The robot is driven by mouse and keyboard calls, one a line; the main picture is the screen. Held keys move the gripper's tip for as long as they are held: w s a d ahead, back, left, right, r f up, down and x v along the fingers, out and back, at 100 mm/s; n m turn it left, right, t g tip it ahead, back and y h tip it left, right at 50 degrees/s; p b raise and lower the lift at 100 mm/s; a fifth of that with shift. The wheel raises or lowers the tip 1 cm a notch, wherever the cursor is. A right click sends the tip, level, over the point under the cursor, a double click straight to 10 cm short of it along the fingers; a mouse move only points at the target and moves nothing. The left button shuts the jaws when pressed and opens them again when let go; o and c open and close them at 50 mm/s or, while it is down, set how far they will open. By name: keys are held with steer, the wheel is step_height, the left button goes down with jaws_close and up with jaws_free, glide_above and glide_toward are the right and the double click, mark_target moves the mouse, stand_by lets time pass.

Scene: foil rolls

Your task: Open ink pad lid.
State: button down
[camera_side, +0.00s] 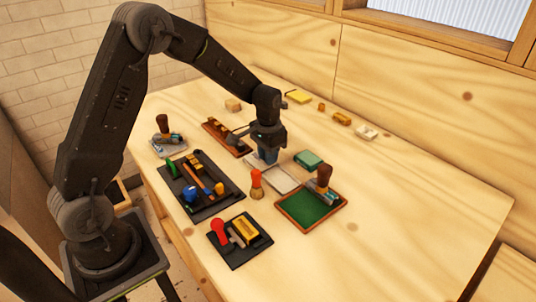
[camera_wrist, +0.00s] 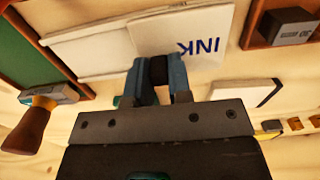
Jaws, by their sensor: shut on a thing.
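The ink pad (camera_side: 280,182) is a pale flat case on the table, below my gripper (camera_side: 267,157) in the side view. In the wrist view its pale lid (camera_wrist: 195,25) carries the letters INK, seen turned over. A second pale flat part (camera_wrist: 95,50) lies beside it across a seam; whether the lid is raised is unclear. My gripper (camera_wrist: 158,72) has its blue fingers close together at the lid's near edge, with a small dark piece between them. The fingers are shut on this edge piece of the lid. The gripper body hides what lies behind it.
A green mat in a wooden frame (camera_side: 308,222) bears a wooden-handled stamp (camera_side: 323,178). A green box (camera_side: 309,160) stands right of the pad. A red-topped stamp (camera_side: 256,184), a dark tray (camera_side: 190,203) and a brown rack (camera_side: 238,150) are near.

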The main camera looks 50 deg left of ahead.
mark_target(289, 182)
steer(key=d, duration=0.9)
steer(key=c, duration=1)
jaws_free()
steer(key=shift+c, duration=0.2)
step_height(289, 182, up, 14)
